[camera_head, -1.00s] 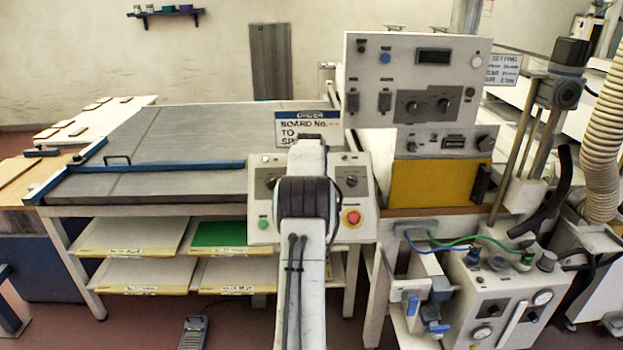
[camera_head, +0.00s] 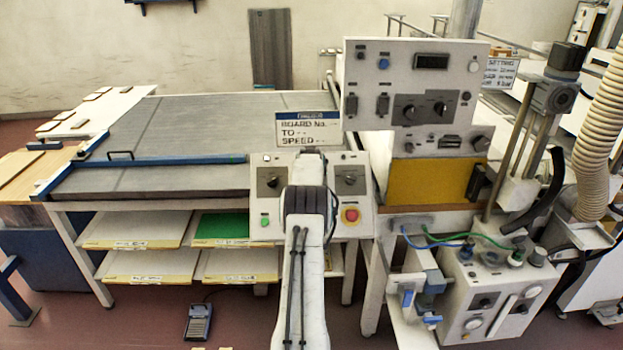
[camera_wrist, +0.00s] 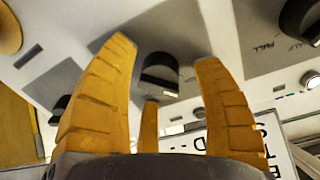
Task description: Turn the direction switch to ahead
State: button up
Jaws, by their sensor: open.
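A white control box (camera_head: 338,222) has two black rotary knobs on dark plates, the left knob (camera_head: 270,181) and the right knob (camera_head: 350,179). My arm passes between them and hides the middle of the box and my fingers in the head view. In the wrist view my gripper (camera_wrist: 165,55) is open, its yellow fingers on either side of a black knob (camera_wrist: 158,75), apparently the right one. Nothing is held, and I cannot tell whether a finger touches the knob. Another knob (camera_wrist: 302,20) shows at upper right with small lettering. No label clearly naming direction is readable.
A red stop button (camera_head: 351,215) and a green button (camera_head: 265,221) are low on the box. A sign (camera_head: 308,129) stands right behind it. A taller panel (camera_head: 405,75) rises behind to the right. The flat grey bed (camera_head: 205,125) lies left.

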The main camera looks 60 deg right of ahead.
jog(key=shift+c, duration=0.4)
jog(key=c, duration=1.1)
